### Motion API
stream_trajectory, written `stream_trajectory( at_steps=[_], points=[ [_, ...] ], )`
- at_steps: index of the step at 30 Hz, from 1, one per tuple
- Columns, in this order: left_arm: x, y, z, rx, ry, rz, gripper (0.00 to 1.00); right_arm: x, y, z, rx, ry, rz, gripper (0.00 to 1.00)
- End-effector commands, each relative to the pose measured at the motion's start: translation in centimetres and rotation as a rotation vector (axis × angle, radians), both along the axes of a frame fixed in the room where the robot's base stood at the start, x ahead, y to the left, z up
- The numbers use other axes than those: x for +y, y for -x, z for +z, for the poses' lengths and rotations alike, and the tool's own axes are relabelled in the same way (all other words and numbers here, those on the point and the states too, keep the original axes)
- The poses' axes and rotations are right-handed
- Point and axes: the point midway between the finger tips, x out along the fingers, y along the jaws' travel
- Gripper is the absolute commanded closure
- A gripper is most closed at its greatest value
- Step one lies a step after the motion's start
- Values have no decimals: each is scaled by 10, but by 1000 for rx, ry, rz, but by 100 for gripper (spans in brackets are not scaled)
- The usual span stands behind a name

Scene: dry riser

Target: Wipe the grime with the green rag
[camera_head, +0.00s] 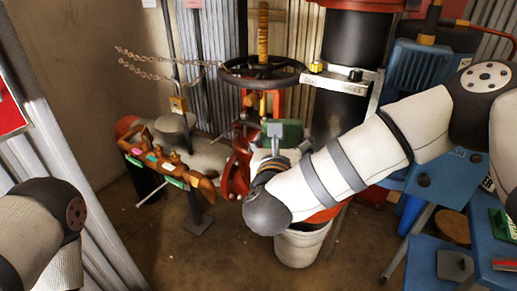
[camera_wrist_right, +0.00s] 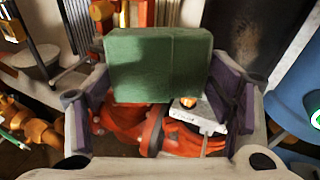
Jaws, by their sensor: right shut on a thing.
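The green rag (camera_head: 292,131) looks like a thick folded block. My right gripper (camera_head: 277,143) reaches in from the right and holds it in front of red pipework. In the right wrist view the rag (camera_wrist_right: 158,62) spans the space between the two fingers of the right gripper (camera_wrist_right: 158,98), which is shut on it. Red valve parts (camera_wrist_right: 135,122) show beneath and behind the rag, with a small label plate beside them. I cannot make out the grime in either view. My left arm shows at the lower left, but its gripper is out of view.
A black handwheel (camera_head: 262,70) stands behind the rag, with a chain (camera_head: 150,68) to its left. A white bucket (camera_head: 300,248) stands below my right arm. Blue equipment (camera_head: 440,180) crowds the right. Bare floor (camera_head: 185,260) lies at the front left.

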Motion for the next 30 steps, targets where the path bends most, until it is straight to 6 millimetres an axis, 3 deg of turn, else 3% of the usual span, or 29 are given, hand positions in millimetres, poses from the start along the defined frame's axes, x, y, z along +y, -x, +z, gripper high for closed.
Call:
stream_trajectory(
  at_steps=[4, 9, 21, 30],
  points=[
    [0, 6, -6, 20, 0, 0, 73, -33, 14, -4, -95, 42, -246, 48],
    [0, 9, -9, 29, 0, 0, 73, -51, 22, -1, -138, 66, -354, 48],
    [0, 25, -27, 81, 0, -3, 73, -78, -17, -2, -139, 68, -356, 48],
    [0, 26, -29, 86, 0, -3, 73, -84, -25, 2, -142, 68, -355, 48]
  ],
)
